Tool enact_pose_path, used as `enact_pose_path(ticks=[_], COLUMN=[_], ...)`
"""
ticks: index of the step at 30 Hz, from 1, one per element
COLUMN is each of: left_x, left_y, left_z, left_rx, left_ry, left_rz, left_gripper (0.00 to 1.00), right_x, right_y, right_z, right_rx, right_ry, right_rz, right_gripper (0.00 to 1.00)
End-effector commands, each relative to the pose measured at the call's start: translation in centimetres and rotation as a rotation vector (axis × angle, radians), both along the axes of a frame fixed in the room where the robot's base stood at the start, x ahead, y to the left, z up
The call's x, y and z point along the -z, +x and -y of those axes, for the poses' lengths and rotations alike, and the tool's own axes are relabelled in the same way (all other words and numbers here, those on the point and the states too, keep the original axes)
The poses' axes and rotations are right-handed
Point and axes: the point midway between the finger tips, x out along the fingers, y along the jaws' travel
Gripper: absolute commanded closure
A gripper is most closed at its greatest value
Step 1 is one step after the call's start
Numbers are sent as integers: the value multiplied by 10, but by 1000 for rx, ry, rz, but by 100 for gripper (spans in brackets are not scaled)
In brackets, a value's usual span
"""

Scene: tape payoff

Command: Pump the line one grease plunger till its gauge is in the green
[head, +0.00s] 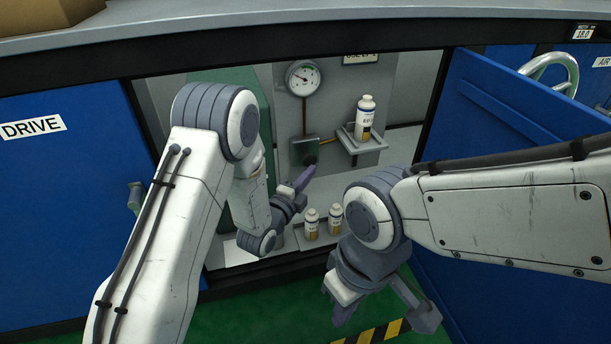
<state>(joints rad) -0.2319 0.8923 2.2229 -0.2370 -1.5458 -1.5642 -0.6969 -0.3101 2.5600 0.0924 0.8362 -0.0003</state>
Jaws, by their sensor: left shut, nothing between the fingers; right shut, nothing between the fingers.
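A round white gauge (303,77) is on the grey back panel inside the open cabinet. Its needle points to the upper left; I cannot make out a green band. My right gripper (424,316) is shut and empty, low in front of the cabinet, well away from the pump.
A white bottle (365,120) stands on a small shelf (362,147) right of the pump. Two more bottles (312,226) (336,220) stand on the cabinet floor. The blue door (530,130) hangs open at right. A grey counter (300,14) overhangs the opening.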

Motion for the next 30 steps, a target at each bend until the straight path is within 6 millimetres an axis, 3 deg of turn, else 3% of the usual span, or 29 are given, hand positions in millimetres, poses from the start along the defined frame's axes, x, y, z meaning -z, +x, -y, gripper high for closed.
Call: enact_pose_path(ticks=[6, 18, 25, 30], left_x=[1, 0, 0, 0], left_y=[18, 21, 44, 46], left_z=[-6, -7, -15, -15], left_rx=[1, 2, 0, -1], left_ry=[0, 0, 0, 1], left_rz=[1, 0, 1, 0], left_gripper=[100, 100, 100, 100], right_x=[10, 10, 12, 12], right_y=[0, 0, 0, 0], right_z=[0, 0, 0, 0], right_rx=[0, 0, 0, 0], right_ry=[0, 0, 0, 0], right_rz=[0, 0, 0, 0], right_gripper=[100, 100, 100, 100])
